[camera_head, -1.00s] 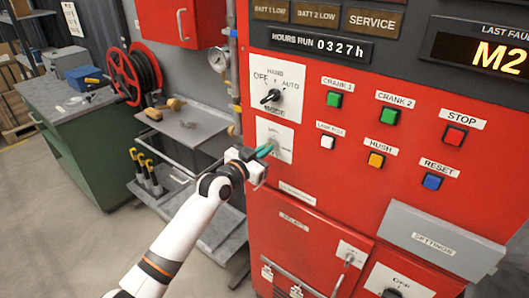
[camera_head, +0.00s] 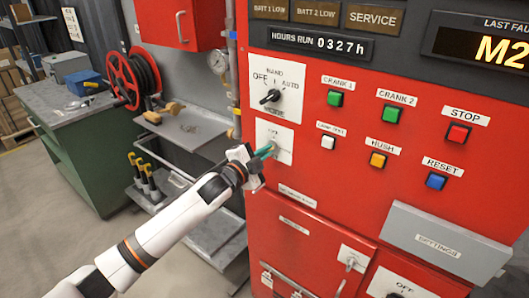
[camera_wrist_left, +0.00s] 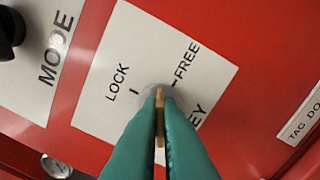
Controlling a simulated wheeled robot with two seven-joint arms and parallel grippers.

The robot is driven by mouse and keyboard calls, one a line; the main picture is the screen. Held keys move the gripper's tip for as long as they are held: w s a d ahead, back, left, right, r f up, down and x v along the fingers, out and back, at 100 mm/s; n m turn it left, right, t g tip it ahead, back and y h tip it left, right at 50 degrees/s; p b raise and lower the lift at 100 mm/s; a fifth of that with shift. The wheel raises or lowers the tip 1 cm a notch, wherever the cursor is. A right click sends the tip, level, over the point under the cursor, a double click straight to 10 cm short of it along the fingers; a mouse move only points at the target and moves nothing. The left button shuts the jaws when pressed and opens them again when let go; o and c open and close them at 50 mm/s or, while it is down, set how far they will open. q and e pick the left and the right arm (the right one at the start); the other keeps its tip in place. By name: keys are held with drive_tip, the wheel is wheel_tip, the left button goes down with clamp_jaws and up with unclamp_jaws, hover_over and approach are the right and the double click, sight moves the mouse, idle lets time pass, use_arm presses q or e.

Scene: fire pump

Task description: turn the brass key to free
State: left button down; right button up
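The brass key (camera_wrist_left: 160,118) shows edge-on in the left wrist view, as a thin strip in the lock of a white plate (camera_wrist_left: 110,60) marked LOCK and FREE. The strip lies between the two marks in the picture; which one it points to I cannot tell. My left gripper (camera_wrist_left: 161,100) has its teal fingers closed on both sides of the key. In the head view my left gripper (camera_head: 266,151) is at the white key plate (camera_head: 284,138), and its fingers hide the key. My right gripper is not in view.
The mode switch (camera_head: 271,97) sits just above the key plate. Push buttons, including a white one (camera_head: 328,142), are to the right. A grey sloped settings cover (camera_head: 440,242) juts out lower right. A grey shelf trolley (camera_head: 190,130) stands left of the red cabinet.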

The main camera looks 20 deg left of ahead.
use_arm(q)
drive_tip(key=m, duration=0.5)
drive_tip(key=shift+f+m+p, duration=0.1)
drive_tip(key=shift+m+p, duration=0.2)
idle(0.4)
drive_tip(key=c, duration=1.6)
unclamp_jaws()
drive_tip(key=shift+b+v, duration=1.75)
drive_tip(key=shift+v, duration=4.25)
